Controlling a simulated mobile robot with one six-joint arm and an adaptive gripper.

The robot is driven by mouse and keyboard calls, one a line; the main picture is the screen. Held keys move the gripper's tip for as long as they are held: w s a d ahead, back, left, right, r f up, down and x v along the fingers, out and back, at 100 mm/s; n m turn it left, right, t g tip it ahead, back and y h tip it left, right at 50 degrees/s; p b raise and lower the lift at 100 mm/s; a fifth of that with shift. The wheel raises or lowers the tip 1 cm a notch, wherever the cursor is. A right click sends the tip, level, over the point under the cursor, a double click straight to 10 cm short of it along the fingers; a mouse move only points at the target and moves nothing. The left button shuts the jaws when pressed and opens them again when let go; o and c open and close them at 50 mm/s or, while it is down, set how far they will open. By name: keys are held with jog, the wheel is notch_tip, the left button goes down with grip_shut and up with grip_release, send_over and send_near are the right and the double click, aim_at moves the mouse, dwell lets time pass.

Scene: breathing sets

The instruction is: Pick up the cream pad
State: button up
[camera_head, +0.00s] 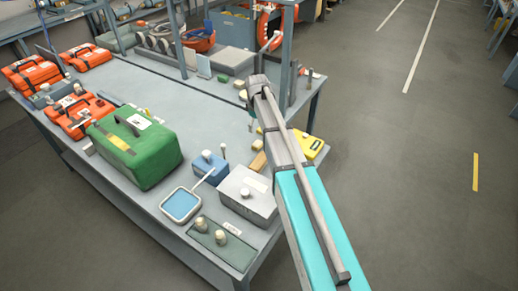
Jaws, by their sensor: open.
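My arm reaches from the lower right over the bench, and my gripper (251,124) hangs below its far end, small and partly hidden by the arm. It is open, with nothing visible in it. A small cream piece (243,95) lies on the bench just left of the arm's far end. I cannot tell for sure which of these is the cream pad. My gripper appears to be between the two and apart from both.
The grey bench (185,105) has clear room left of my gripper. A green case (136,145), orange cases (78,113), a grey box (247,196), a blue box (210,167) and a yellow item (307,146) stand around it. A shelf post (289,55) rises close behind the arm.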

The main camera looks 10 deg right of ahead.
aim_at(257, 143)
jog(key=shift+f+b, duration=2.55)
jog(key=shift+f, duration=0.25)
jog(key=shift+f, duration=0.15)
jog(key=shift+w+d+f+b, duration=0.1)
jog(key=shift+f+b, duration=1.15)
jog(key=shift+b, duration=0.05)
jog(key=shift+w+f+b, duration=0.1)
jog(key=shift+f+b, duration=1.1)
jog(key=shift+b, duration=0.1)
jog(key=c, duration=1)
jog(key=shift+o, duration=0.2)
jog(key=shift+r, duration=0.15)
